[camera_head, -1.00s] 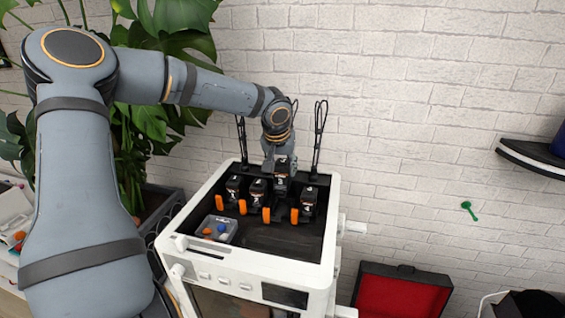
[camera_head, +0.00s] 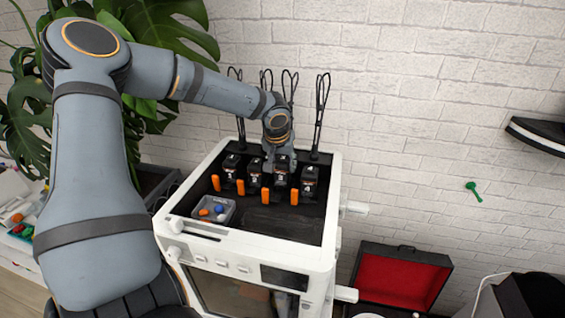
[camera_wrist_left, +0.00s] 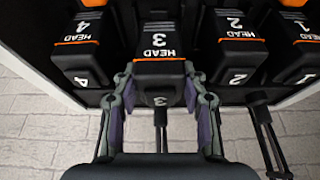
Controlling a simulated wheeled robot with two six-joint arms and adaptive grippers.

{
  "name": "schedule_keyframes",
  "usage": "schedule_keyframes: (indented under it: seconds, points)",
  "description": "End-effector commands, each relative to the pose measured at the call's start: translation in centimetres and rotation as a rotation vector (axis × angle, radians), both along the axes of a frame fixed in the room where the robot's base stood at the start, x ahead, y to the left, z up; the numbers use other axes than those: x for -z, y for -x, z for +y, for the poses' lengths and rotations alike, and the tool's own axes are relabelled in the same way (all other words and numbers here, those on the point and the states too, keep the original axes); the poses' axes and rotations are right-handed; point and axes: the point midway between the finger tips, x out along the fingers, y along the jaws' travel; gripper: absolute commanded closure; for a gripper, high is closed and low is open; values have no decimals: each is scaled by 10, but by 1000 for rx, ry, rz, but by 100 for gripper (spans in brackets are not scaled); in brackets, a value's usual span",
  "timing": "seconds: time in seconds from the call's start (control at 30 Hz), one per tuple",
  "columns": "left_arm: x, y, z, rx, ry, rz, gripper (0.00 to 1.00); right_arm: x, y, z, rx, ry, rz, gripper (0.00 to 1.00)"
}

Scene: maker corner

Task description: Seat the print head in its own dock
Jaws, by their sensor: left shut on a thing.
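The print head marked 3 (camera_head: 281,172) is third from the left in the row of heads inside the white printer (camera_head: 318,247). It stands upright, in line with its neighbours. My left gripper (camera_head: 279,157) is shut on it from above and behind. In the left wrist view, its fingers (camera_wrist_left: 160,103) clasp both sides of head 3 (camera_wrist_left: 158,48). The dock under head 3 is hidden, so I cannot tell whether it is fully down. My right gripper is out of view.
Heads 4 (camera_wrist_left: 82,48), 2 (camera_wrist_left: 236,45) and 1 (camera_wrist_left: 295,50) stand close beside it. Black cable loops (camera_head: 320,105) rise behind the row. Orange levers (camera_head: 265,196) stand in front. A small tray (camera_head: 230,213) sits inside the printer. A red-lined case (camera_head: 397,277) lies right.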

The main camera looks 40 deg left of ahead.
Motion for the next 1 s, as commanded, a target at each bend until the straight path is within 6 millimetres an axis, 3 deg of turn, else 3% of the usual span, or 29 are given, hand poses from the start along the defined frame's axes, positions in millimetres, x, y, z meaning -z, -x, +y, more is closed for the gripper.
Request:
schedule_keyframes:
  seconds: [0.13, 1.0]
  points:
    - [1, 0, 0, 0, 0, 1, 97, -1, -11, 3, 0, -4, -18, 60]
    - [-1, 1, -1, 1, -1, 2, 97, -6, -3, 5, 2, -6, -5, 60]
